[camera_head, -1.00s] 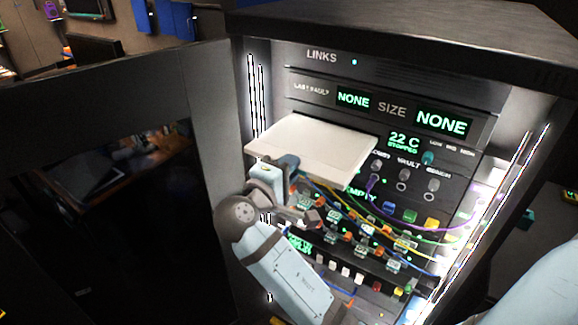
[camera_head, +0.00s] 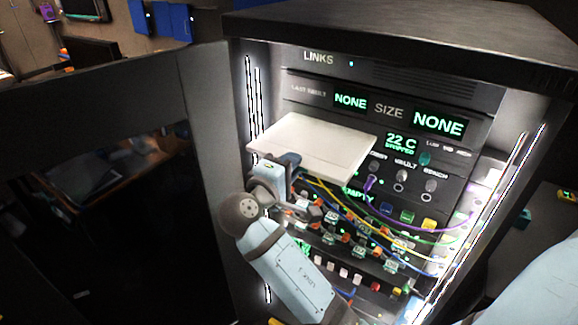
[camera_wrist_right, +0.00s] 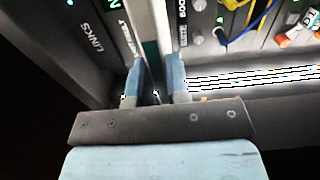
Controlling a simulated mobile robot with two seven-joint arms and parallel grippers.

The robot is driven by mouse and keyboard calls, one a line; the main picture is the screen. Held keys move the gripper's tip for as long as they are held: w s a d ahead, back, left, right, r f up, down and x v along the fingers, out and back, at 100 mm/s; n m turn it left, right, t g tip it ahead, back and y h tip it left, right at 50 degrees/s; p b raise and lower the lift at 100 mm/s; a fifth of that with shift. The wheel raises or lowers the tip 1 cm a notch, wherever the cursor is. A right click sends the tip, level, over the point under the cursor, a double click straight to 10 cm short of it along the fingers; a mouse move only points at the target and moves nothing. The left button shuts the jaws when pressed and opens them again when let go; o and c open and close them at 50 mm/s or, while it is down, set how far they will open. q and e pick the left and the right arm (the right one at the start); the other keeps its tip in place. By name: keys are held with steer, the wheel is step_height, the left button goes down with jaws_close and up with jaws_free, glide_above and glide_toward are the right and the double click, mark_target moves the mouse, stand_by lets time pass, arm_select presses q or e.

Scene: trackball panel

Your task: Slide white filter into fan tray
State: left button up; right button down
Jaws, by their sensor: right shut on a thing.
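The white filter (camera_head: 315,145) is a flat, pale rectangular plate in the head view. It is held roughly level in front of the left part of the rack panel with the 22 C display (camera_head: 400,140). My right gripper (camera_head: 287,163) is shut on its near left edge. In the right wrist view my right gripper (camera_wrist_right: 157,85) has a thin plate seen edge-on between its fingers. The fan tray's opening is hidden behind the filter, and I cannot tell whether the filter's far edge touches the rack. My left gripper is not in view.
The open rack has lit strips (camera_head: 262,95) along its left side and more on its right. Colored cables (camera_head: 400,230) and several plugs hang just below and right of the filter. A dark door panel (camera_head: 100,90) stands to the left.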

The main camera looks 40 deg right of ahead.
mark_target(324, 131)
steer(key=shift+p+x, duration=0.6)
steer(key=shift+x, duration=6.95)
steer(key=c, duration=1)
jaws_free()
